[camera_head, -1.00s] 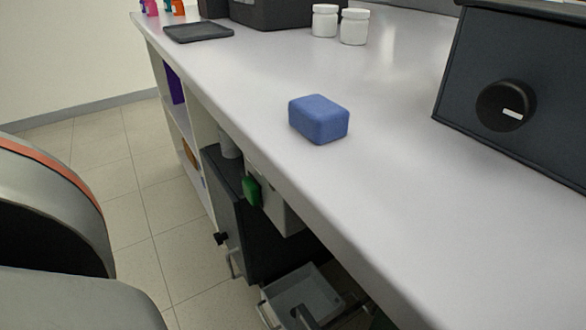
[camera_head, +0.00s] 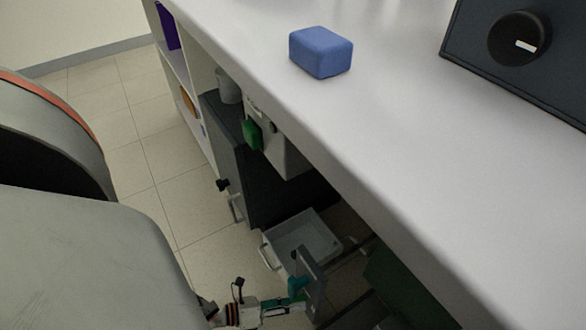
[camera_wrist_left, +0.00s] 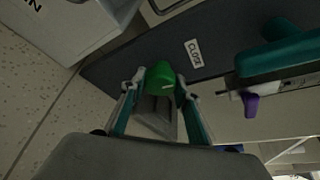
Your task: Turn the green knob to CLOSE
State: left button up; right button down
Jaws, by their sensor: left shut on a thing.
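The green knob (camera_wrist_left: 162,74) sits between my left gripper's fingertips in the left wrist view, near a dark panel (camera_wrist_left: 115,68). A white label reading CLOSE (camera_wrist_left: 194,53) is on that panel, right of the knob. My left gripper (camera_wrist_left: 161,88) is shut on the knob, with a finger on each side. In the head view, my left gripper (camera_head: 299,287) is low in the picture beside a grey upright plate (camera_head: 314,285). The knob in its grip cannot be made out there. My right gripper is not in view.
A blue block (camera_head: 321,52) lies on the white bench (camera_head: 430,150). A dark box with a black dial (camera_head: 519,38) stands at the right. Below the bench are an open grey drawer (camera_head: 290,235) and a green part (camera_head: 251,135). Tiled floor is clear at left.

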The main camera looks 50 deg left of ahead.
pick_arm(q)
jog(key=shift+w+n, duration=0.2)
jog(key=shift+n, duration=0.4)
dwell(0.3)
jog(key=o, duration=1.1)
jog(key=shift+h, duration=0.4)
jog(key=shift+s, duration=0.15)
jog(key=v, duration=1.2)
jog(key=shift+d+f, duration=0.1)
